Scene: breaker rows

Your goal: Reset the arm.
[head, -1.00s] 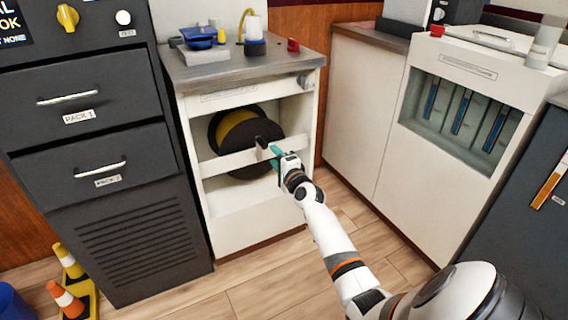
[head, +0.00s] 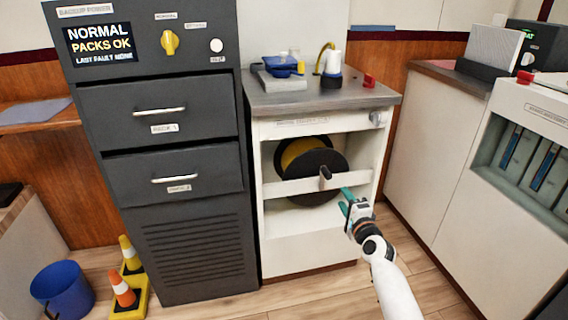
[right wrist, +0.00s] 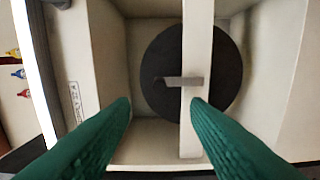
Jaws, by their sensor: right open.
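My left gripper is not in view.
A dark backup power cabinet (head: 195,235) with drawers stands left; its screen (head: 99,43) reads "NORMAL PACKS OK". Cones (head: 122,288) and a blue bin (head: 62,290) are on the floor. A counter unit (head: 425,160) stands right. Blue items (head: 284,66) lie on the cabinet top.

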